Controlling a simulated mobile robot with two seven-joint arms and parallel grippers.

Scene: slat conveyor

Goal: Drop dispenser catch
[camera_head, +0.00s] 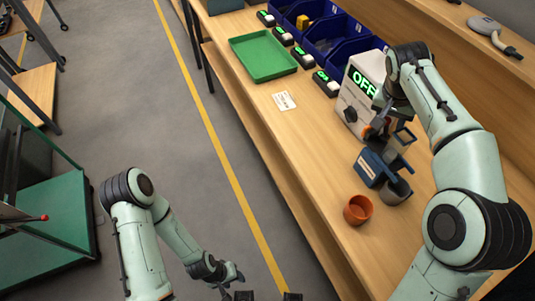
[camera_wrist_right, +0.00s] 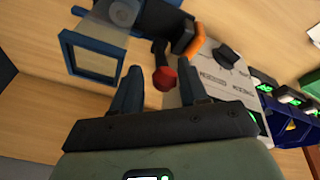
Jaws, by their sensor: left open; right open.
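A white dispenser box (camera_head: 362,90) with a lit green "OFF" display stands on the bench. It also shows in the right wrist view (camera_wrist_right: 218,72). A blue bracket (camera_head: 371,168) with a grey round part sits in front of it, and the blue frame (camera_wrist_right: 92,62) shows in the wrist view. An orange-brown cup (camera_head: 357,210) stands upright nearby. My right gripper (camera_wrist_right: 158,82) is open, with a red-tipped lever (camera_wrist_right: 164,78) showing between its fingers; contact cannot be told. My left gripper (camera_head: 236,277) is open and empty, low beyond the bench's front edge.
A green tray (camera_head: 262,55) and a white label card (camera_head: 284,101) lie on the bench. Blue bins (camera_head: 325,35) and several small devices with green displays line the back. A grey handheld tool (camera_head: 489,31) lies on the upper shelf.

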